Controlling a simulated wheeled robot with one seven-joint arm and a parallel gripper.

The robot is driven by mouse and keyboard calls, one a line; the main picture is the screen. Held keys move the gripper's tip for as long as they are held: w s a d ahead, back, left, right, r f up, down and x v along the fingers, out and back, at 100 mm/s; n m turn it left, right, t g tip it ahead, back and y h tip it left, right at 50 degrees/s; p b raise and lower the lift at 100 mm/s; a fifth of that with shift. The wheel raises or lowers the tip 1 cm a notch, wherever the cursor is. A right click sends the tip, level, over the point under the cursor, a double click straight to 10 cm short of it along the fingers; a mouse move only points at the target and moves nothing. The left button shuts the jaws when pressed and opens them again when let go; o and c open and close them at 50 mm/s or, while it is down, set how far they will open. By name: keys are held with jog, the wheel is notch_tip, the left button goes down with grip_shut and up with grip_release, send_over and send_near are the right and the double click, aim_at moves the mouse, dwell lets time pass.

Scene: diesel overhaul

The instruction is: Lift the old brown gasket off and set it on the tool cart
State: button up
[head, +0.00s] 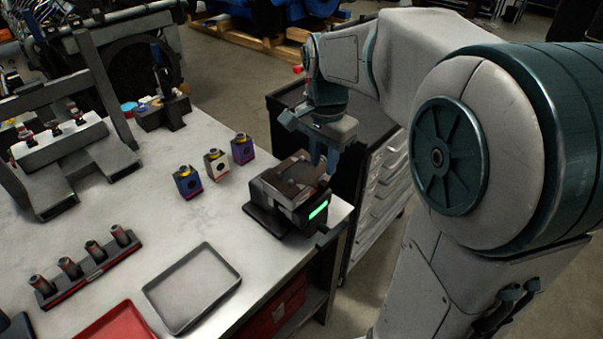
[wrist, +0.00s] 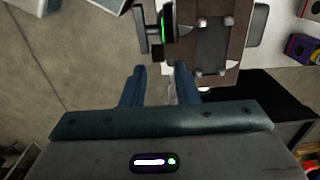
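The old brown gasket (head: 296,170) appears as a flat brown sheet on top of a dark fixture at the bench's right corner. In the wrist view the brown sheet (wrist: 236,40) surrounds a dark grey plate with light round studs at its corners. My gripper (head: 321,168) points down at the right side of the fixture, next to the gasket. In the wrist view my gripper's fingers (wrist: 160,70) are apart, with the right finger close to the gasket's near edge. I cannot tell if it touches. The tool cart (head: 378,185), dark with grey drawers, stands behind the bench, partly hidden by my arm.
The fixture shows a green light (head: 318,210). A grey tray (head: 192,288), a red tray (head: 118,322) and a rack of cylinders (head: 88,262) are on the bench. Bare bench lies between them.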

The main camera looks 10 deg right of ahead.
aim_at(324, 182)
jog(key=shift+s+d+f+p, duration=0.15)
jog(key=shift+f+p, duration=0.4)
jog(key=shift+f, duration=2.1)
grip_shut()
jog(key=shift+r, duration=0.1)
jog(key=shift+r, duration=0.55)
notch_tip(324, 182, up, 3)
jog(key=shift+f+b, duration=0.1)
jog(key=shift+b, duration=0.35)
jog(key=w+d+r, duration=0.3)
jog(key=d+r, duration=0.6)
jog(key=d, duration=0.2)
jog(key=shift+w+p, duration=0.35)
jog(key=shift+p, duration=0.05)
